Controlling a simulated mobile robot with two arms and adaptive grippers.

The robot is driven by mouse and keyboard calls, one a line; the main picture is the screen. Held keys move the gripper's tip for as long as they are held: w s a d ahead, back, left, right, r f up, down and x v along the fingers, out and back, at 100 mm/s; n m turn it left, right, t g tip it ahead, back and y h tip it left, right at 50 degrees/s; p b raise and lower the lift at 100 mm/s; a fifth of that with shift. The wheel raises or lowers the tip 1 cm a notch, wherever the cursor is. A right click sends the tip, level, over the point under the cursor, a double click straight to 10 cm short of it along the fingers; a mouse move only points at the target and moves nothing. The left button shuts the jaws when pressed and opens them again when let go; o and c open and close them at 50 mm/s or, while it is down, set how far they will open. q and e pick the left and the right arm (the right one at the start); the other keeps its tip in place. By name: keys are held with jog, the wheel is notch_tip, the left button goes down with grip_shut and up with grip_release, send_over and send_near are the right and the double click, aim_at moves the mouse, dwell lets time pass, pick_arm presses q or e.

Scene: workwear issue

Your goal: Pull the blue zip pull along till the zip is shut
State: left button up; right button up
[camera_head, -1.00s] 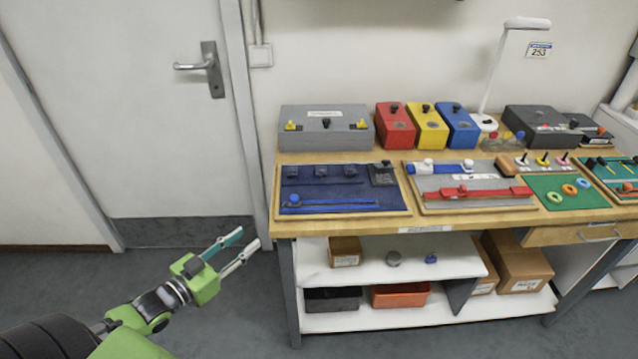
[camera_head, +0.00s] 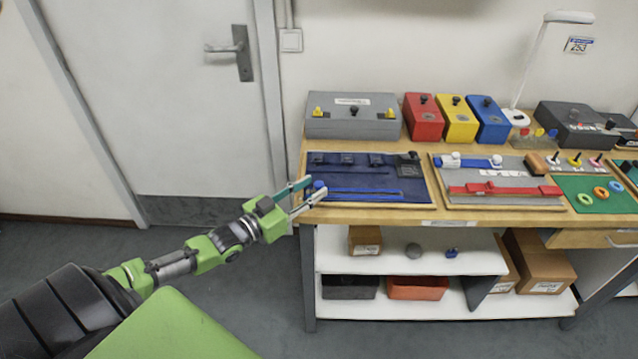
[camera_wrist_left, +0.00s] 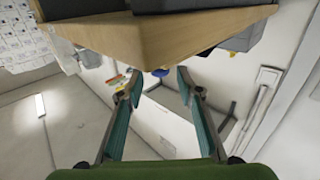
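The blue zip pull (camera_head: 319,185) is a round knob at the left end of a long blue zip strip (camera_head: 370,192) on the dark blue cloth board (camera_head: 345,172). The strip runs to the right along the front of the board. My left gripper (camera_head: 316,188) is at the bench's front left corner, its two fingers apart and pointing at the knob. In the head view the fingertips come close to the knob; I cannot tell if they touch it. My right gripper is not in view.
The wooden bench edge (camera_head: 440,215) is close to my left gripper. A second board (camera_head: 495,175) with a red strip lies to the right. A grey box (camera_head: 352,120) and red, yellow and blue boxes stand behind. A shelf (camera_head: 400,257) holds boxes below.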

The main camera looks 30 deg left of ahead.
aim_at(315, 186)
pick_arm(q)
jog(key=shift+x, duration=1.65)
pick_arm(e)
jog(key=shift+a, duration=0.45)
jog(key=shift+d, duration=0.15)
